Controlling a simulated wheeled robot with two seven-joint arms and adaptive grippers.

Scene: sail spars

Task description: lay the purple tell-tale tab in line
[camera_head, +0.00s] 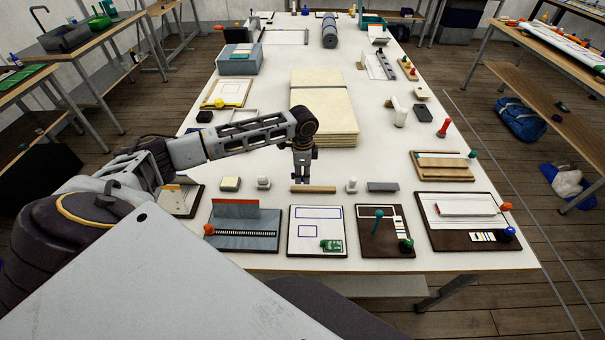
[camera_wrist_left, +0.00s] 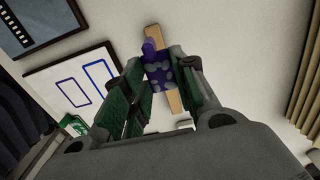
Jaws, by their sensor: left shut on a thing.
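My left gripper (camera_head: 302,178) points straight down over the near middle of the white table. In the left wrist view its fingers (camera_wrist_left: 160,85) are shut on the purple tell-tale tab (camera_wrist_left: 159,72), which has grey spots and a rounded end sticking out. The tab lies across my view of a wooden strip (camera_wrist_left: 172,100); I cannot tell whether they touch. The wooden strip (camera_head: 313,190) lies flat just below the gripper in the head view, where the tab cannot be made out. A white board with blue outlines (camera_head: 318,240) lies in front of the strip. My right gripper is out of view.
A blue-grey board (camera_head: 245,240) lies left of the outlined board. Brown boards (camera_head: 385,245) with coloured knobs lie to its right. A grey block (camera_head: 382,187) and small white pieces flank the strip. A stack of cream sheets (camera_head: 322,105) stands behind the gripper.

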